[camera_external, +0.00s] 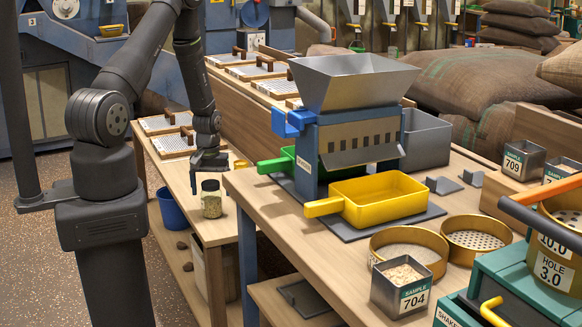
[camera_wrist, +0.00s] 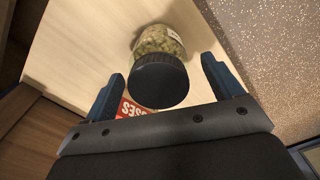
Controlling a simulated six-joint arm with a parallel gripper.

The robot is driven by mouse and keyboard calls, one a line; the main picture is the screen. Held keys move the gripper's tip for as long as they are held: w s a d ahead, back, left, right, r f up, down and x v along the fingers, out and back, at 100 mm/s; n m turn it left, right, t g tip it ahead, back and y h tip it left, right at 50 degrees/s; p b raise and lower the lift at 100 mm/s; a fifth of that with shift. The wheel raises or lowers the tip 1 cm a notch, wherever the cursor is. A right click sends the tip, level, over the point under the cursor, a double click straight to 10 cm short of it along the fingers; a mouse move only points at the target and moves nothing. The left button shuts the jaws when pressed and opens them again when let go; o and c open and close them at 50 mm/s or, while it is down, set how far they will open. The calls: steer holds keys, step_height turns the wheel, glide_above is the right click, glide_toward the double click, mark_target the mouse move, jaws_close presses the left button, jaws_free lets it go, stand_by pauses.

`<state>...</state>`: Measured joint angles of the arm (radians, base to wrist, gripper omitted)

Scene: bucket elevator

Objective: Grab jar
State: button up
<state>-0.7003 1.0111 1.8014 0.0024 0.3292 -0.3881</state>
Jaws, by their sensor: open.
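The jar (camera_external: 211,200) is clear glass with a black lid and pale green-beige contents. It stands upright on the lower wooden table at the left. In the wrist view the jar (camera_wrist: 160,65) shows lid-first between my open fingers, slightly beyond the fingertips. My gripper (camera_external: 209,178) is above the jar, pointing down, with its fingers apart. In the wrist view my gripper (camera_wrist: 163,75) is empty, and the lid appears centred between its two blue-black fingers. I cannot tell the exact gap between fingers and lid.
A red label with white letters (camera_wrist: 130,108) lies by the jar. The workbench (camera_external: 270,215) stands close on the right, with a metal hopper (camera_external: 350,82) and yellow tray (camera_external: 380,200). Sieve trays (camera_external: 172,143) lie behind. A blue bucket (camera_external: 172,210) is below the table's left edge.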

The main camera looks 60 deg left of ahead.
mark_target(211, 196)
steer(key=shift+d+f, duration=0.1)
steer(key=shift+f, duration=1.5)
steer(key=c, duration=1.3)
steer(key=shift+r, duration=0.1)
